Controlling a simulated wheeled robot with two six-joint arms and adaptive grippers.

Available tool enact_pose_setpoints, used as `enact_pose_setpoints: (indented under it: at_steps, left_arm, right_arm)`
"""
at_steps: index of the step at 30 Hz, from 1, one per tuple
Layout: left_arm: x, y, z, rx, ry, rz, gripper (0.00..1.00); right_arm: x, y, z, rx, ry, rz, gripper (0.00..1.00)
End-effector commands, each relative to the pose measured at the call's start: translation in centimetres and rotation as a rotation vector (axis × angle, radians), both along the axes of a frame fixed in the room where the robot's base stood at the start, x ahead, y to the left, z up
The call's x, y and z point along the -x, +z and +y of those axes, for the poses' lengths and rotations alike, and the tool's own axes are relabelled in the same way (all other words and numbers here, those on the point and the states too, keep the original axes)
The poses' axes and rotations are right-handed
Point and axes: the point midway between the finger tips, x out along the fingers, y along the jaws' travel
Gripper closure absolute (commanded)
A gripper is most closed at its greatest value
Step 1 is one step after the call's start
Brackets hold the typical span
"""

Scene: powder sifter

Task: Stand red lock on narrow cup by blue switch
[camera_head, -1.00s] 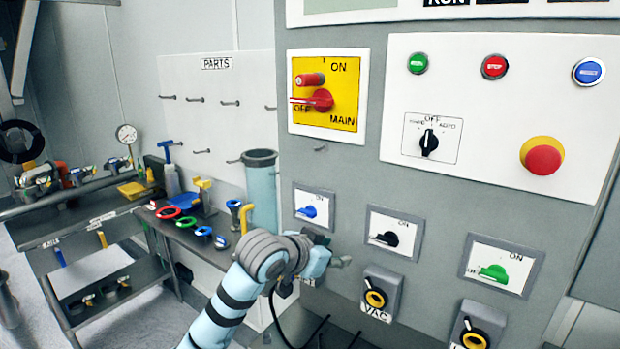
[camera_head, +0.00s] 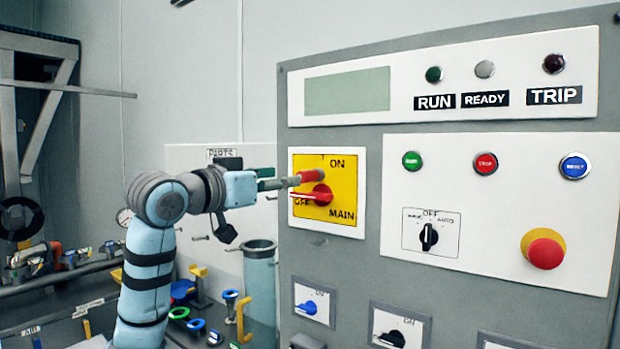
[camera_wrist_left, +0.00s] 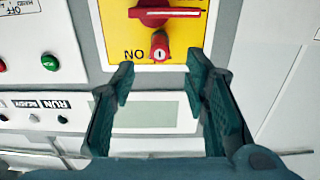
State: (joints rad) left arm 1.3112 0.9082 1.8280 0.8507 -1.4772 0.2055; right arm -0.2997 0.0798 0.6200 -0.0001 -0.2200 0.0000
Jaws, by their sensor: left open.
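The red lock (camera_head: 312,176) sits on the yellow MAIN plate (camera_head: 345,190), just above the red rotary handle (camera_head: 318,195). In the left wrist view the lock (camera_wrist_left: 159,46) shows its keyhole end. My left gripper (camera_head: 272,184) is open at the lock. In the left wrist view its fingertips (camera_wrist_left: 160,72) are on either side of the lock's line, and it looks not gripped. The blue switch (camera_head: 307,308) is on the panel below the plate. A dark top edge (camera_head: 306,342) shows under the switch; I cannot tell whether it is the narrow cup. My right gripper is out of view.
An emergency stop (camera_head: 544,250), push buttons and a black selector (camera_head: 428,237) stick out of the panel to the right. A clear blue-green cylinder (camera_head: 260,280) stands left of the panel. A bench (camera_head: 60,325) with several tools is at the lower left.

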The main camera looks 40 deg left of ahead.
Motion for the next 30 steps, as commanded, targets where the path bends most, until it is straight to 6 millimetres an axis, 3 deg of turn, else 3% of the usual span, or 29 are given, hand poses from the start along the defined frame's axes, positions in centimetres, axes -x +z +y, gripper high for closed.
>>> enact_pose_setpoints:
  at_steps: [5,14,21,30]
  left_arm:
    - [-0.9,0.2,-0.1,0.001,-0.003,0.000,0.58]
    - [-5.1,0.3,0.0,0.001,-0.002,0.002,0.58]
    - [-8.0,0.0,0.1,0.002,-0.001,0.000,0.58]
    - [-9.0,0.0,0.2,-0.001,0.000,0.001,0.58]
  right_arm:
    - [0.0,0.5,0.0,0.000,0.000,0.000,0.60]
    - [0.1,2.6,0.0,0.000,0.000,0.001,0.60]
    - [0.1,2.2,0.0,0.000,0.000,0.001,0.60]
    - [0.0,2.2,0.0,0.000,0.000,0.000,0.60]
